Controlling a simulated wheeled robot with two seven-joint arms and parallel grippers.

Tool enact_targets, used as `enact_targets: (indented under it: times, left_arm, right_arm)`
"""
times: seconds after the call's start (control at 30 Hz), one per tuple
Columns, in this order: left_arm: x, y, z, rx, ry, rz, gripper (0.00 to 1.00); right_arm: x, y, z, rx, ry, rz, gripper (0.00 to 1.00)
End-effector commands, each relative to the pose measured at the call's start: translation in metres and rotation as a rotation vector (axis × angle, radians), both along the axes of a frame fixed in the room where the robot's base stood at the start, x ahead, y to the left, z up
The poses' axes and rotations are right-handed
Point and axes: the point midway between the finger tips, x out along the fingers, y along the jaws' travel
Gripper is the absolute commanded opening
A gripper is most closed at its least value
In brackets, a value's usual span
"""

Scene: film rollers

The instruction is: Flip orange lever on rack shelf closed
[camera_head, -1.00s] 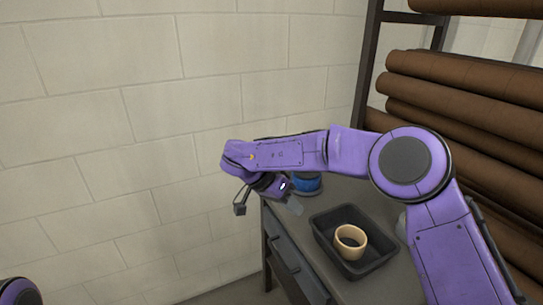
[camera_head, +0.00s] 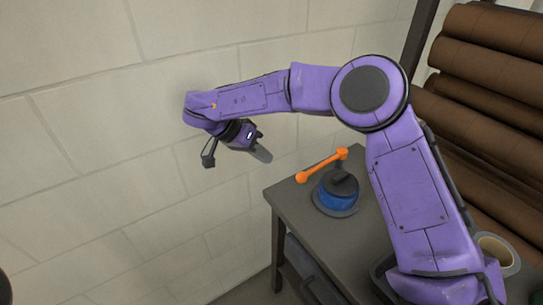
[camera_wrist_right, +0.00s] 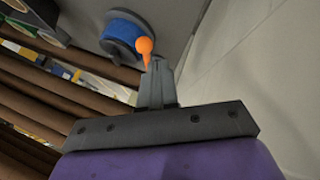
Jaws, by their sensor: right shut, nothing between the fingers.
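The orange lever (camera_head: 322,165) runs slantwise from a ball end at lower left up to the right. It is beside a blue and black round device (camera_head: 338,192) on the grey table's far left corner. My right gripper (camera_head: 262,155) is shut and empty, in the air to the left of the lever and apart from it in the head view. In the right wrist view, the lever's orange ball end (camera_wrist_right: 145,46) appears just beyond my shut fingertips (camera_wrist_right: 160,62); I cannot tell the gap there. My left gripper is not in view.
The grey table (camera_head: 285,205) stands near a pale block wall (camera_head: 90,130). A dark tray (camera_head: 380,268) is mostly behind my right arm, and a cream ring (camera_head: 498,252) shows at right. Brown rolls (camera_head: 490,100) are stacked at the right.

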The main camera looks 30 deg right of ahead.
Motion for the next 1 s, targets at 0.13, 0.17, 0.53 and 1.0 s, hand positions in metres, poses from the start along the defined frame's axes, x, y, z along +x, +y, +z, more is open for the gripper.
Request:
enact_targets:
  times: [0.13, 0.17, 0.53, 1.0]
  left_arm:
    - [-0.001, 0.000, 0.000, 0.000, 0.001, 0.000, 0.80]
    - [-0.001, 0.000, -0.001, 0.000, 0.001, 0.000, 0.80]
    - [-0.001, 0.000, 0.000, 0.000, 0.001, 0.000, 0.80]
    - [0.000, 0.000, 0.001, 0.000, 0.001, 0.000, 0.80]
  right_arm:
    - [-0.002, -0.005, -0.006, -0.001, 0.003, -0.002, 0.00]
    - [-0.003, -0.008, -0.008, 0.000, 0.003, -0.002, 0.00]
    - [-0.016, -0.048, -0.062, 0.001, 0.003, 0.001, 0.00]
    - [-0.019, -0.060, -0.077, 0.000, 0.000, 0.004, 0.00]
